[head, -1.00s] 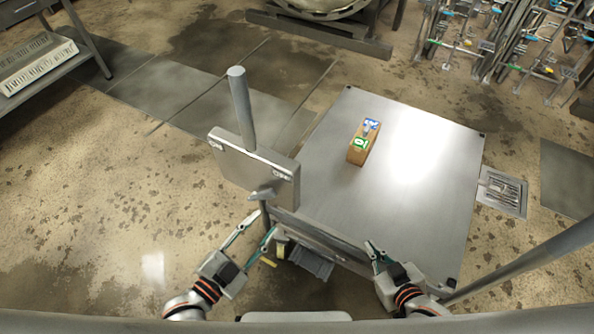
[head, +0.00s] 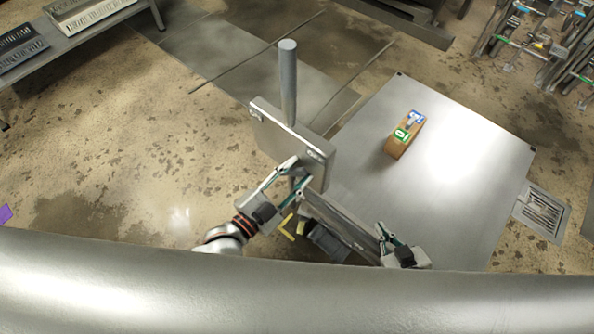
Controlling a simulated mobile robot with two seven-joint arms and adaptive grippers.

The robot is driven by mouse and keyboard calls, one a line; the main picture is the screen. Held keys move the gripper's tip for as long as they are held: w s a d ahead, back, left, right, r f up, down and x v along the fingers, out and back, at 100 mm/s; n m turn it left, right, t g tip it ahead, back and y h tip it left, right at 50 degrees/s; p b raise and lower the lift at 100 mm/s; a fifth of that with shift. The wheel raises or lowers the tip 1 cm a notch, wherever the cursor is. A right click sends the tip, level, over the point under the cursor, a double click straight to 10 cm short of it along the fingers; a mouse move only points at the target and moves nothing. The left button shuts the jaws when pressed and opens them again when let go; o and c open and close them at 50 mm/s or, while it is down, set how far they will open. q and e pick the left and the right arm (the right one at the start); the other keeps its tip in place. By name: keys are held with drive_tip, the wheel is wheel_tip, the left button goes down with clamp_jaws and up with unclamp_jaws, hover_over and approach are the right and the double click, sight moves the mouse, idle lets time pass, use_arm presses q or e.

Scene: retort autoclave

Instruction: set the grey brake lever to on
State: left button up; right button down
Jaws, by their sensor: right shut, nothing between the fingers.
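A grey box plate (head: 285,135) with a small pale label near each end stands at the cart's near left corner; I cannot read the labels. A grey lever at its lower front is mostly hidden behind my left gripper, so its setting cannot be told. My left gripper (head: 303,168) is at the plate's lower front edge with its two fingers apart; I cannot tell whether they touch the lever. My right gripper (head: 382,230) is shut and empty beside the cart's near edge, right of the plate.
The flat steel cart top (head: 460,160) carries a brown block (head: 397,147) with blue and green labels. A grey post (head: 288,85) rises behind the plate. A floor drain (head: 542,212) lies right of the cart. A table with trays (head: 90,12) is at upper left.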

use_arm(q)
drive_tip(key=c, duration=0.8)
clamp_jaws()
drive_tip(key=shift+w+a+r+n+p, duration=0.3)
drive_tip(key=shift+r+n+p, duration=0.2)
drive_tip(key=shift+n+p, duration=0.25)
drive_tip(key=shift+w+a+r+n+p, duration=0.15)
drive_tip(key=shift+w+a+n+p, duration=0.1)
drive_tip(key=shift+a+n+p, duration=0.3)
drive_tip(key=shift+d, duration=0.15)
drive_tip(key=o, duration=0.8)
unclamp_jaws()
